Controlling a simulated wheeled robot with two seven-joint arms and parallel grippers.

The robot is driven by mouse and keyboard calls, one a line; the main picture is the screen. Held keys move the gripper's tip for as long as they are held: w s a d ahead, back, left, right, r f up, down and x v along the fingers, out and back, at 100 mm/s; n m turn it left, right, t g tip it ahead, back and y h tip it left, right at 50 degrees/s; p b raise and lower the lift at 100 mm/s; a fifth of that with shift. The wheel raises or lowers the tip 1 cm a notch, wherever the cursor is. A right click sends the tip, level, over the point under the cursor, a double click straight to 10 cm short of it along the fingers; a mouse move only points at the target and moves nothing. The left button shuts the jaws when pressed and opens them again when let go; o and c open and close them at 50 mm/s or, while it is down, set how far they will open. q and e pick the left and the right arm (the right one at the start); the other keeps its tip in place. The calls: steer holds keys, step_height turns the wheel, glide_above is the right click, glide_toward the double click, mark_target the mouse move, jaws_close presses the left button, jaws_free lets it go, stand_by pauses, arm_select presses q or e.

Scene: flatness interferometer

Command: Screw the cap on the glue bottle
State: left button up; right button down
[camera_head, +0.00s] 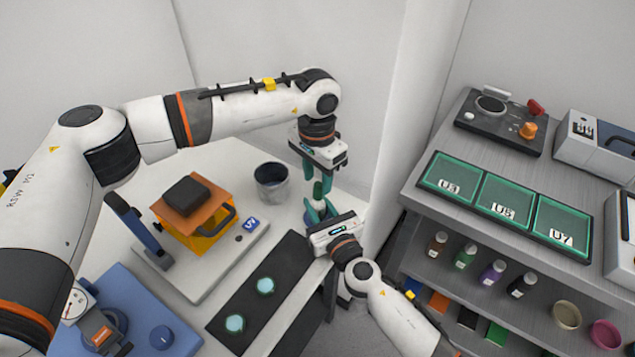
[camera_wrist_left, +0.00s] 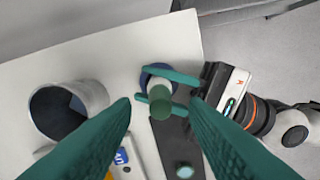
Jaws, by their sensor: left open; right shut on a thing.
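The glue bottle (camera_wrist_left: 161,92) stands upright near the table's right edge, with a green top (camera_wrist_left: 165,107) that looks like its cap; whether it is screwed tight I cannot tell. In the head view the green top (camera_head: 318,188) shows just below my left gripper. My right gripper (camera_head: 315,208) comes from the lower right and is shut around the bottle; its two teal fingers (camera_wrist_left: 150,84) show on either side of it in the wrist view. My left gripper (camera_head: 319,178) points down from above, open; its fingertips (camera_wrist_left: 160,104) are spread wide on either side of the bottle top.
A dark blue round piece (camera_wrist_left: 147,77) lies beneath the bottle. A grey cup (camera_head: 271,182) stands left of it. A black mat (camera_head: 247,305) with pale green discs and an orange device (camera_head: 197,212) lie nearer. A grey shelf (camera_head: 440,215) stands to the right, across a gap.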

arm_select(q)
steer(key=shift+r, duration=0.8)
steer(key=shift+c, duration=0.3)
